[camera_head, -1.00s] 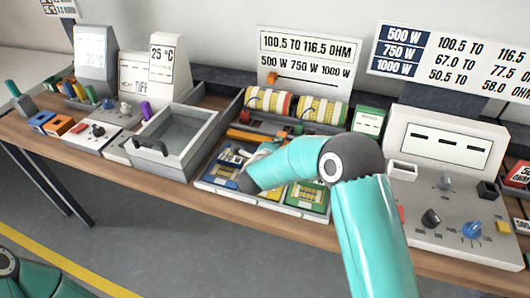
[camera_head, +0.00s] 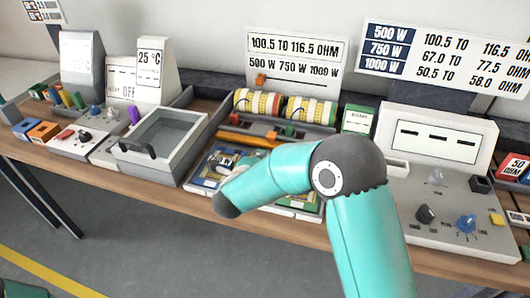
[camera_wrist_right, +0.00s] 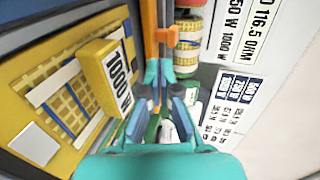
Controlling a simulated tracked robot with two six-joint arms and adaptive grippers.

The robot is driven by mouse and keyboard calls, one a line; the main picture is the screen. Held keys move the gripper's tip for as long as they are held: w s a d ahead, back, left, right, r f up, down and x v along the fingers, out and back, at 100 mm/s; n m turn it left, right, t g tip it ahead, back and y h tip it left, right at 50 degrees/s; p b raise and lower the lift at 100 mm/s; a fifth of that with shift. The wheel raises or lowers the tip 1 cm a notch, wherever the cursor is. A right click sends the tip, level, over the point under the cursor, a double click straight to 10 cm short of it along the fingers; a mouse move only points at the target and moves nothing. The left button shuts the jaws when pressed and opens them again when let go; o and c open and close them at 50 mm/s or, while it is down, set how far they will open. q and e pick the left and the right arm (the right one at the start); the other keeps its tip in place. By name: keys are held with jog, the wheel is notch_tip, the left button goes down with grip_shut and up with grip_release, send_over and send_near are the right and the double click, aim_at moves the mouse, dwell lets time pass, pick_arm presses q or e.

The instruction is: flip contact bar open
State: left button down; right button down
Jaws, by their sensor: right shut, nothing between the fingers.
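The orange contact bar (camera_head: 248,139) lies across the fixture in front of the wound coils (camera_head: 285,106) in the head view. In the right wrist view the orange bar (camera_wrist_right: 150,35) runs down from the top edge toward the fingertips. My right gripper (camera_wrist_right: 158,76) is shut and empty, with its tips close to the bar's near end; I cannot tell whether they touch. In the head view my right arm covers part of the fixture and most of that gripper. My left gripper is out of view.
A yellow 1000 W block (camera_wrist_right: 116,76) and a mesh panel (camera_wrist_right: 70,95) sit close left of the fingers. A grey open tray (camera_head: 186,119) with a dark handle stands left of the fixture. A control console (camera_head: 462,155) stands at right.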

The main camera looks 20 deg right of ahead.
jog(key=v, duration=0.6)
jog(key=shift+b, duration=0.4)
